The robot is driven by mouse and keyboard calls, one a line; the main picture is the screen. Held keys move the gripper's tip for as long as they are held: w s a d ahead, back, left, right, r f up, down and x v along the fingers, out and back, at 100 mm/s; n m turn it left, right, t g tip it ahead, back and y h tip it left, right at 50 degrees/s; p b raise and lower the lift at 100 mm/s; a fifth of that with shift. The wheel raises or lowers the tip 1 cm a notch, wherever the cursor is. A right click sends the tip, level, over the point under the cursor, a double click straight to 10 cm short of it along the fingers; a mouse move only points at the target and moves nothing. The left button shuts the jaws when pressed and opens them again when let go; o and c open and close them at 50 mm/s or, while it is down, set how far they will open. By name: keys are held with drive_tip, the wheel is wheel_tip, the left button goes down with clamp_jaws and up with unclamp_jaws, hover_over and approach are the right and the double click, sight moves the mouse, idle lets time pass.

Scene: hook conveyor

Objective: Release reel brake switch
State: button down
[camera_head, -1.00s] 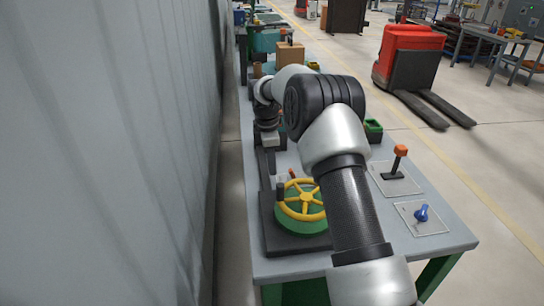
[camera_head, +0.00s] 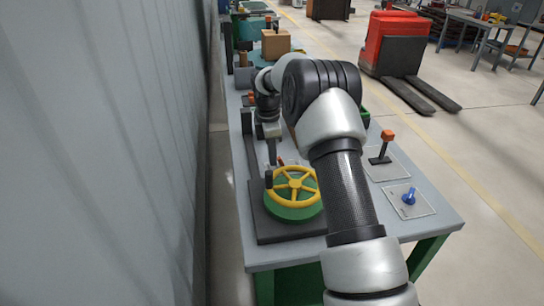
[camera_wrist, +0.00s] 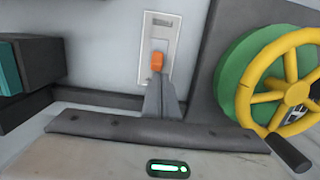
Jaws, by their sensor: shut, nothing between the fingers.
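In the wrist view an orange-tipped switch (camera_wrist: 157,62) sits on a small pale plate (camera_wrist: 161,28) fixed to the grey bench top. My gripper (camera_wrist: 159,84) is shut and empty, its tips pointing at the orange part and overlapping its lower end in the picture. I cannot tell if they touch. The green reel with a yellow handwheel (camera_wrist: 290,92) is to the right, with a black crank handle. In the head view my gripper (camera_head: 272,158) points down just behind the handwheel (camera_head: 293,188). A small red piece (camera_head: 281,161) shows beside it; I cannot tell if it is the switch.
On the bench's right side stand an orange-knobbed lever (camera_head: 386,138) and a blue knob (camera_head: 409,196) on plates. A cardboard box (camera_head: 275,44) is farther back. A grey wall (camera_head: 120,150) runs close along the left. A red pallet truck (camera_head: 391,45) stands on the floor beyond.

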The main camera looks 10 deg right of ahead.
sight(280, 159)
drive_tip(key=shift+d+r+y+p, duration=0.2)
drive_tip(key=shift+d+y+p, duration=0.25)
drive_tip(key=shift+y, duration=0.15)
drive_tip(key=shift+d+r+y+p, duration=0.2)
drive_tip(key=shift+d+y+p, duration=0.25)
drive_tip(key=shift+y, duration=0.25)
drive_tip(key=d+y, duration=0.2)
drive_tip(key=y, duration=0.1)
drive_tip(key=shift+r+y, duration=0.15)
drive_tip(key=shift+y, duration=0.25)
drive_tip(key=shift+a, duration=0.1)
drive_tip(key=shift+r, duration=0.2)
drive_tip(key=shift+r, duration=0.65)
